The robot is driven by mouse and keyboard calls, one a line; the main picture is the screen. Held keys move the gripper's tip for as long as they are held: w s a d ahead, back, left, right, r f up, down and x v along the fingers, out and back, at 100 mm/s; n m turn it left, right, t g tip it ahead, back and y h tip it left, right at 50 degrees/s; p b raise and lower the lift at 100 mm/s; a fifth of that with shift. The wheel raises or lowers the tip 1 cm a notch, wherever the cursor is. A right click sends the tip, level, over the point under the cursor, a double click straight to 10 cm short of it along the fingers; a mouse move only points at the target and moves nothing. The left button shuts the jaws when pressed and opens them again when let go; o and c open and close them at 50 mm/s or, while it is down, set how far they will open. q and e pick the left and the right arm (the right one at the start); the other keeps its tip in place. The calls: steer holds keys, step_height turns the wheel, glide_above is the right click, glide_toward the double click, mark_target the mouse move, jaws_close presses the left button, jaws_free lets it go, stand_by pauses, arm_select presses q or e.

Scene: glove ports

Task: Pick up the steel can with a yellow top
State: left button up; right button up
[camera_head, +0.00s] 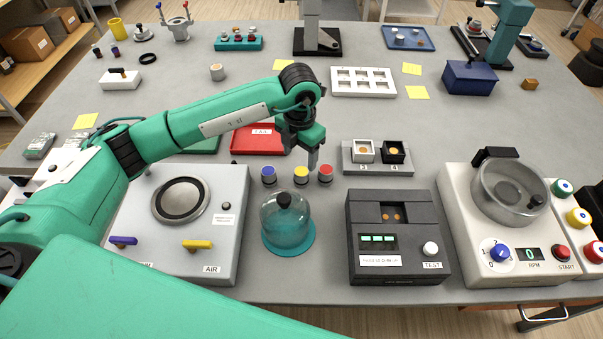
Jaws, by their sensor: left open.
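The steel can with a yellow top (301,175) stands upright on the grey table, between a can with a blue top (268,175) and a can with a red top (325,174). My left gripper (303,158) points down just behind and above the yellow-topped can in the picture. Its fingers are apart and nothing shows between them. I cannot tell its exact height above the table. My right gripper is not in view.
A glass dome on a teal base (289,242) stands in front of the cans. A grey two-socket block (378,168) is at the right, behind a dark test box (395,270). A grey glove-port panel (225,240) is at the left. A red tray (258,140) lies behind.

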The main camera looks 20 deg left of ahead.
mark_target(301, 171)
arm_select(q)
step_height(301, 171, down, 2)
steer(key=shift+f, duration=0.25)
steer(key=shift+f+p, duration=0.2)
steer(key=shift+p, duration=0.25)
step_height(301, 171, down, 4)
steer(key=shift+w+d+f+p, duration=0.1)
steer(key=shift+w+d+p, duration=0.05)
steer(key=shift+p, duration=1)
steer(key=shift+f, duration=0.3)
steer(key=c, duration=1.2)
steer(key=shift+o, duration=0.2)
steer(key=shift+r, duration=0.1)
